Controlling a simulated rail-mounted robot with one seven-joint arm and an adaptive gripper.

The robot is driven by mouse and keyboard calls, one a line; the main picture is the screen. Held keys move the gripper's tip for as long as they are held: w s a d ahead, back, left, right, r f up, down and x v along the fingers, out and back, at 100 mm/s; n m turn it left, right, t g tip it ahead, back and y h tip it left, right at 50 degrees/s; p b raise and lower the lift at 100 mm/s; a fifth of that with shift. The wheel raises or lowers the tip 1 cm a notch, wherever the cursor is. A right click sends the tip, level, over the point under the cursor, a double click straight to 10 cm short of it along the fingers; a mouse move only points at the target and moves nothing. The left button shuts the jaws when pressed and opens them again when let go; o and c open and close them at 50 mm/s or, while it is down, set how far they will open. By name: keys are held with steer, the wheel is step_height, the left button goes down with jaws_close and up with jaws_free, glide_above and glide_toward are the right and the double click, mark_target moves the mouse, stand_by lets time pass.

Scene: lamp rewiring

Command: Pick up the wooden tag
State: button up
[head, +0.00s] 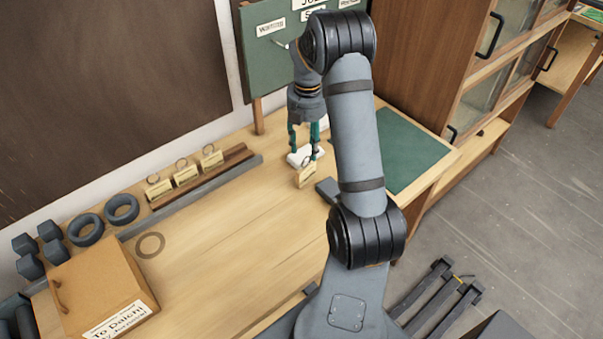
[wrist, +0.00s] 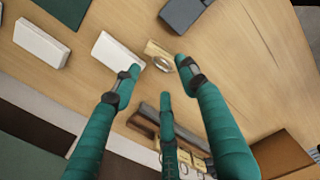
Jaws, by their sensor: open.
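A small wooden tag (head: 307,174) with a ring on it is at the far right part of the workbench, just in front of a white block (head: 297,157). In the wrist view the tag (wrist: 157,49) lies beyond my fingertips, beside a white block (wrist: 118,52). My gripper (head: 304,150), with green fingers, points down above the white block and close behind the tag. In the wrist view the fingers (wrist: 158,75) are spread with nothing between them. I cannot tell the exact height of the fingertips above the bench.
Several similar tags (head: 185,173) sit on a wooden rack at the back. A dark grey block (head: 327,190) is right of the loose tag; a green mat (head: 405,150) lies beyond. A second white block (wrist: 40,43) shows in the wrist view. The bench middle (head: 230,230) is clear.

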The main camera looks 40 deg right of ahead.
mark_target(305, 166)
steer(key=shift+s+a+n, duration=0.2)
steer(key=shift+a+n, duration=0.05)
steer(key=shift+n, duration=0.95)
step_height(305, 166, down, 4)
steer(key=shift+f+p, duration=0.25)
steer(key=shift+p, duration=0.05)
steer(key=shift+w+d+f+p, duration=0.15)
steer(key=shift+f+p, duration=0.45)
steer(key=shift+f, duration=0.9)
steer(key=shift+w+a+f+p, duration=0.15)
steer(key=shift+f+p, duration=0.4)
steer(key=shift+f, duration=0.9)
steer(key=shift+c, duration=0.8)
jaws_close()
